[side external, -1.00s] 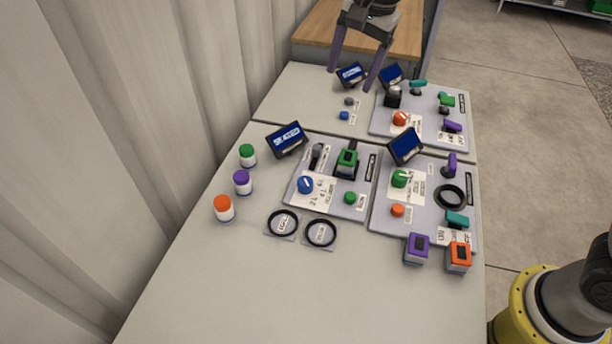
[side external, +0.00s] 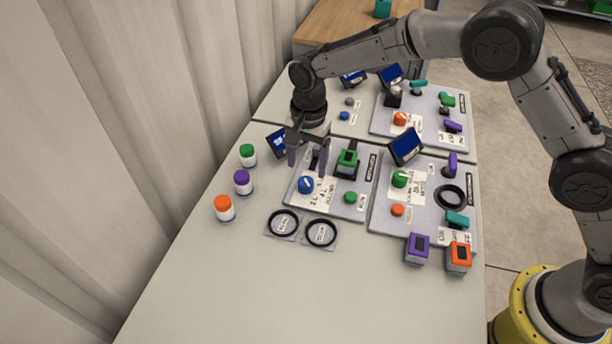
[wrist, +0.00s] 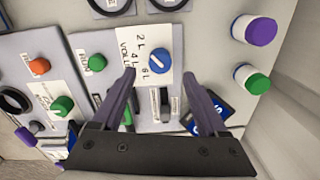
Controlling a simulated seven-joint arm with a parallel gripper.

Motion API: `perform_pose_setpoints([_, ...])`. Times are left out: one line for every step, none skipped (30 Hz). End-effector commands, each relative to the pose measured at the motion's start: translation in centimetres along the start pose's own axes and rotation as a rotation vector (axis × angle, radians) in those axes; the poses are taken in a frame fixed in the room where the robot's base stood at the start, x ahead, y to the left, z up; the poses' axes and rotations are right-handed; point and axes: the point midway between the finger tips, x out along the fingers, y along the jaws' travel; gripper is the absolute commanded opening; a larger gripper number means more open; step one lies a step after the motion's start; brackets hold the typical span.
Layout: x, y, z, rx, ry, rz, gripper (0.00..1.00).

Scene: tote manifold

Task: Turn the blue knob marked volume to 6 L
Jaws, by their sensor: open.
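The blue volume knob (side external: 306,185) sits on the near left panel (side external: 356,207), beside a white label printed 2 L, 4 L and 6 L. It also shows in the wrist view (wrist: 159,74), with a white pointer line slanting across its top. I cannot tell which mark the line points at. My gripper (side external: 307,163) is open and empty, pointing down above the panel, just behind the knob in the side view. In the wrist view the knob shows between my two fingertips (wrist: 159,76). The fingers look apart from it.
A tilted screen (side external: 279,143) is partly hidden behind my gripper. Green, purple and orange-capped bottles (side external: 242,182) stand to the left. The table's front is clear.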

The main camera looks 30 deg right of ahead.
Motion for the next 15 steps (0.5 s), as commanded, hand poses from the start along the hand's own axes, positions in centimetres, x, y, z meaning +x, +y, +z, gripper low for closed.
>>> perform_pose_setpoints([1.1, 0.1, 0.0, 0.0, -0.001, 0.005, 0.76])
perform_pose_setpoints([1.6, 0.1, 0.0, 0.0, -0.001, 0.004, 0.76])
perform_pose_setpoints([2.2, 0.1, 0.0, 0.0, -0.001, 0.004, 0.76])
perform_pose_setpoints([2.7, 0.1, 0.0, 0.0, -0.001, 0.004, 0.76])
perform_pose_setpoints([3.1, 0.1, 0.0, 0.0, -0.001, 0.003, 0.76])
perform_pose_setpoints([3.6, 0.1, 0.0, 0.0, -0.001, 0.003, 0.76])
perform_pose_setpoints([3.9, 0.0, 0.0, 0.0, -0.001, 0.002, 0.76])
perform_pose_setpoints([4.1, 0.0, 0.0, 0.0, 0.0, 0.001, 0.76])
perform_pose_setpoints([4.5, 0.0, 0.0, 0.0, 0.0, 0.001, 0.76])
perform_pose_setpoints([4.7, 0.0, 0.0, 0.0, 0.0, 0.002, 0.76])
perform_pose_setpoints([4.8, 0.0, 0.0, 0.0, 0.0, 0.002, 0.76])
perform_pose_setpoints([5.0, 0.0, 0.0, 0.0, 0.0, 0.001, 0.76])
perform_pose_setpoints([5.0, 0.0, 0.0, 0.0, 0.0, 0.001, 0.76])
perform_pose_setpoints([5.1, 0.0, 0.0, 0.0, 0.0, 0.0, 0.76])
perform_pose_setpoints([5.1, 0.0, 0.0, 0.0, 0.0, 0.0, 0.76])
